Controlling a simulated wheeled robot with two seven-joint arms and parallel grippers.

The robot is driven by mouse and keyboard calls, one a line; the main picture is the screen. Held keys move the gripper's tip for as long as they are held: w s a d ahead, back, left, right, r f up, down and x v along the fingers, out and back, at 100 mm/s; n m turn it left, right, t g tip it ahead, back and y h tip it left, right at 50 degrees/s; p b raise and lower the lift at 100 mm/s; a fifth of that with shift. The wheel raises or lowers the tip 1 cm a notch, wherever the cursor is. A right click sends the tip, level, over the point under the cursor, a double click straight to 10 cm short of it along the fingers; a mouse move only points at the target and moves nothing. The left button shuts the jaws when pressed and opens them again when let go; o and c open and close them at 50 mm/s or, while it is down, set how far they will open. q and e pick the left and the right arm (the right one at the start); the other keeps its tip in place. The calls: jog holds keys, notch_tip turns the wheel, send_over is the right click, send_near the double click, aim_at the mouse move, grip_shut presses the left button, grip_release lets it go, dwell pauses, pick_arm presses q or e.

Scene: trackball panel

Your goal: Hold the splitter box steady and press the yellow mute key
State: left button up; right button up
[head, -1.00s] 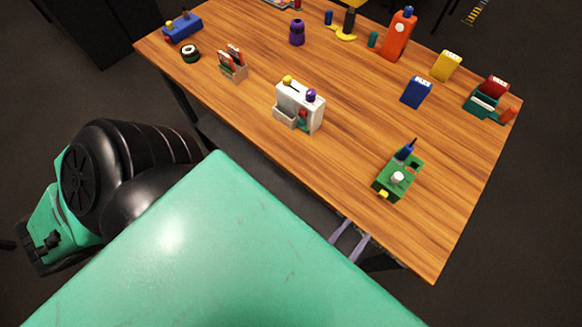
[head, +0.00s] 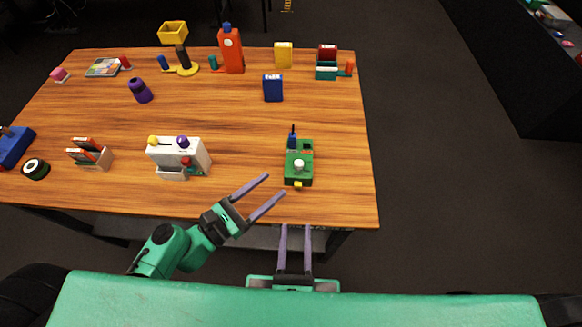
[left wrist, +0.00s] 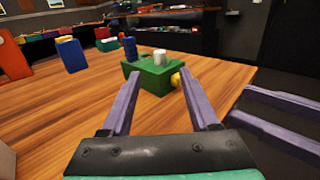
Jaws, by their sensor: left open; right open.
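The green splitter box (head: 302,170) stands upright near the table's front right edge, with a white knob (head: 299,165) on top and a dark blue part (head: 292,140) at its back. The yellow mute key (head: 298,185) sticks out of its front face. My left gripper (head: 275,185) is open and empty, in front and to the left of the box, apart from it. In the left wrist view the box (left wrist: 150,80) shows ahead beyond the fingers, its yellow key (left wrist: 175,79) partly beside the right finger. My right gripper (head: 295,227) is open, lower, before the table edge.
A white panel box (head: 178,155) with yellow and purple knobs stands to the left on the wooden table (head: 230,130). A card holder (head: 92,155) is farther left. A blue box (head: 273,88) stands behind the splitter box. The table between them is clear.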

aim_at(296, 167)
pick_arm(q)
jog(key=x, duration=0.8)
jog(key=shift+w+d+f, duration=0.1)
jog(key=shift+w+d, duration=0.1)
grip_shut()
pick_arm(e)
grip_shut()
dwell(1.1)
